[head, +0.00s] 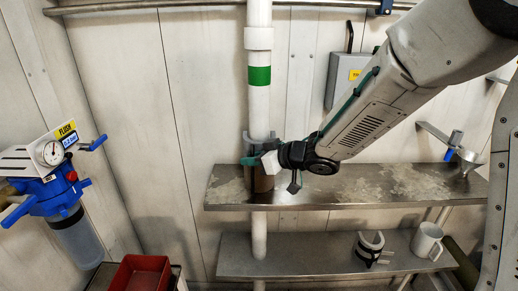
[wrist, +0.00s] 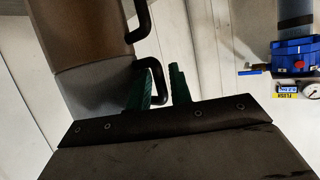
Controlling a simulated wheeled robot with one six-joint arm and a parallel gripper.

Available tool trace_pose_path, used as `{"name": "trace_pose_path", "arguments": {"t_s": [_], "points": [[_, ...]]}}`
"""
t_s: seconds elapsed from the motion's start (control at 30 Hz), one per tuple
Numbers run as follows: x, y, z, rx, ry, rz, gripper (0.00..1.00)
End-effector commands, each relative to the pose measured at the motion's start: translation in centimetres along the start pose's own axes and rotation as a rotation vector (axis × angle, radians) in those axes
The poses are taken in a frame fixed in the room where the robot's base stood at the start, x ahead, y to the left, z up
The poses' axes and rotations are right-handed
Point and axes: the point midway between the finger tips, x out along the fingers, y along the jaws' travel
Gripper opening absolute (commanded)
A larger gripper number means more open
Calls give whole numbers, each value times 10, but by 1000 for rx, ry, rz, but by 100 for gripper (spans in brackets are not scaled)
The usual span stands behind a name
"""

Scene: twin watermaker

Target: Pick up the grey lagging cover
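The grey lagging cover (wrist: 95,88) is in the wrist view, a smooth grey curved shell against a brown one, with a black bar handle (wrist: 157,75) on its side. In the head view its grey rim (head: 290,142) shows at the white pipe, partly hidden by my gripper. My gripper (head: 254,160) is at the pipe, just above the upper shelf.
A brown cover (head: 262,183) sits below on the pipe. The steel upper shelf (head: 340,190) is mostly bare. On the lower shelf (head: 300,258) are a pale strapped shell (head: 370,243) and a white mug (head: 427,240). A blue filter unit (head: 50,190) and red bin (head: 140,272) are left.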

Motion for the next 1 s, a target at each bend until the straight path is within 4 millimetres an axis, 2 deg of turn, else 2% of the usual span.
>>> {"name": "trace_pose_path", "arguments": {"t_s": [0.23, 0.3, 0.33, 0.73, 1.0], "points": [[2, 0, 0, 0, 1, 1, 21], [1, 0, 0, 0, 0, 1, 1], [1, 0, 0, 0, 0, 1, 0], [1, 0, -3, -2, 2, 1, 0], [-2, -4, -18, -5, 2, -4, 0]]}}
